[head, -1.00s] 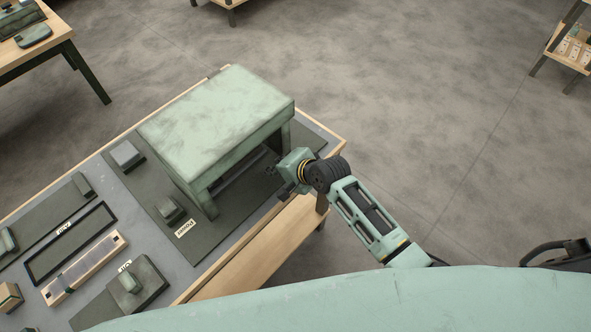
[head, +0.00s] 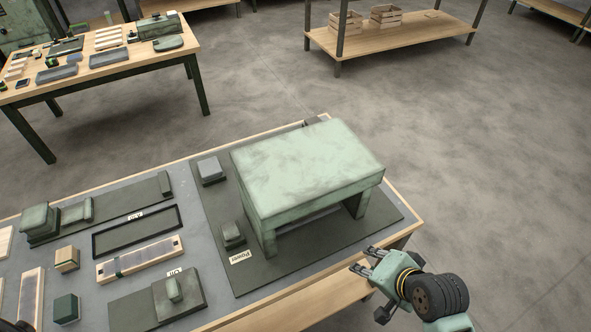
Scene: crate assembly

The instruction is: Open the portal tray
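The portal (head: 305,165) is a pale green box-like frame on legs. It stands on a dark mat on the workbench, right of the middle. Under its top, a thin grey edge (head: 308,218) shows between the front legs; it may be the tray, but most of the space there is in shadow. My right gripper (head: 359,258) is in front of the portal's right front leg, at the bench's front edge. Its two fingers are apart with nothing between them, and it appears clear of the portal.
The label (head: 240,257) and a small dark block (head: 232,235) are left of the portal. A long wooden piece (head: 140,260), a black frame (head: 137,232) and several blocks cover the left of the workbench (head: 208,258). Floor to the right is clear.

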